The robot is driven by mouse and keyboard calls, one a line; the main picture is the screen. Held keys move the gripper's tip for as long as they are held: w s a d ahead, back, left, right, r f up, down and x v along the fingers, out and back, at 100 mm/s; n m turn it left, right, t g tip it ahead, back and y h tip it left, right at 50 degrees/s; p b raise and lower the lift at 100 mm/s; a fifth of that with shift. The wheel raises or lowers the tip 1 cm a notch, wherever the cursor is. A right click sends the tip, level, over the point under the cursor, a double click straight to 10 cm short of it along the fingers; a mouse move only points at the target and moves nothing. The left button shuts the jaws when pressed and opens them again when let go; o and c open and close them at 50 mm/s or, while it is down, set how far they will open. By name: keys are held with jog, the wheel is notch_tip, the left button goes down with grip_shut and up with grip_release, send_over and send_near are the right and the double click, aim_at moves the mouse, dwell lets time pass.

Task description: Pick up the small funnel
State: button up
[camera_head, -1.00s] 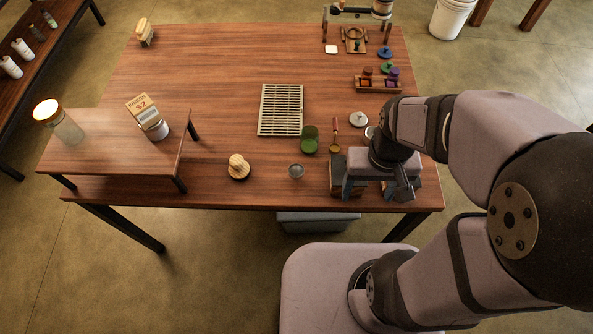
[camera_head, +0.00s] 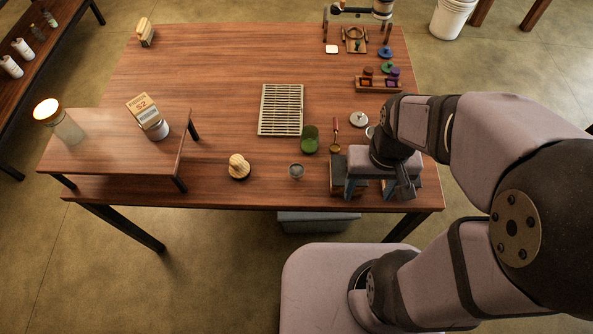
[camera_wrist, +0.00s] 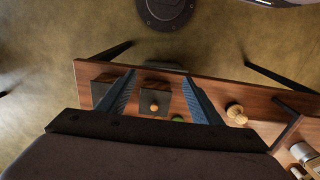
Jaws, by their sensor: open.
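A small round grey cup-like piece (camera_head: 297,171), which may be the small funnel, sits near the table's front edge. Its exact shape is too small to tell. My gripper (camera_head: 372,187) is right of it, above dark boxes at the front right of the table. In the wrist view my gripper (camera_wrist: 158,76) is open, with its two blue fingers spread and nothing held. Between and below the fingers shows a dark square box (camera_wrist: 153,92) with a wooden knob. The grey piece is not clear in the wrist view.
A wooden-topped brush (camera_head: 239,166) stands left of the grey piece, and a green cup (camera_head: 309,141) stands behind it. A slatted mat (camera_head: 281,110) lies mid-table. A raised shelf (camera_head: 110,145) is at the left. The table's left middle is clear.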

notch_tip(320, 180, up, 5)
jog(key=n+t+y+b, duration=0.2)
jog(key=t+y+b, duration=0.2)
jog(key=t+b, duration=0.3)
send_over(296, 170)
jog(key=d, duration=0.2)
notch_tip(296, 170, down, 2)
jog(key=w+a+r+m+t+h+b, duration=0.15)
jog(key=w+a+r+t+b, duration=0.25)
jog(key=w+a+t+b, duration=0.4)
jog(key=s+d+f+m+h+b, duration=0.2)
jog(key=s+m+h+b, duration=0.15)
jog(key=s+h, duration=0.25)
jog(key=s+d+f+m+h+b, duration=0.1)
jog(key=s+d+m+h+b, duration=0.1)
jog(key=s+m+h+b, duration=0.25)
jog(key=shift+n+h, duration=0.6)
jog(key=shift+n, duration=0.05)
notch_tip(296, 170, down, 26)
jog(key=shift+d+f+p, duration=0.1)
jog(key=shift+f+p, duration=0.1)
jog(key=shift+p, duration=0.3)
jog(key=shift+r+p+x, duration=0.1)
jog(key=shift+p+x, duration=0.45)
jog(key=shift+x, duration=1.25)
jog(key=shift+r+p+x, duration=0.15)
jog(key=shift+p+x, duration=0.35)
jog(key=shift+x, duration=1.35)
jog(key=shift+d, duration=0.1)
